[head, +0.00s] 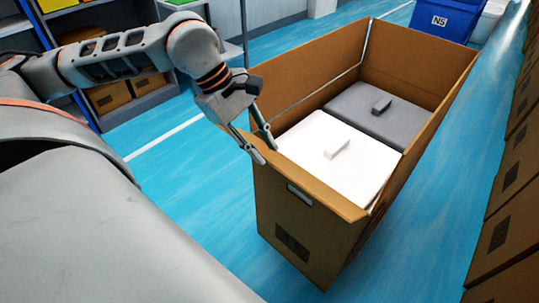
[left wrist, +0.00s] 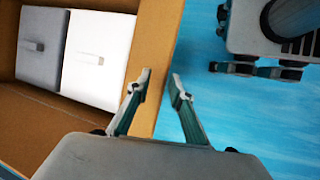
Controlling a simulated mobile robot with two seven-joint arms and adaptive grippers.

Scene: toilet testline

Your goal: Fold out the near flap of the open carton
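The open brown carton (head: 283,227) stands on the blue floor, with a white lidded block (head: 355,163) in its near half and a grey one (head: 395,113) in its far half. The near flap (head: 325,189) shows as a narrow lighter strip along the top of the near wall, above a handle slot. My left gripper (head: 265,152) is at the near wall's left end. Its fingers are apart. In the left wrist view, one finger of the gripper (left wrist: 162,76) is over the brown strip (left wrist: 160,50) and the other over the floor outside. Contact cannot be told. My right gripper is out of view.
A blue bin (head: 445,20) marked N5 stands behind the carton. Brown boxes (head: 500,235) line the right side. A shelf with boxes (head: 110,95) is at the back left. Blue floor is clear around the carton's left side.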

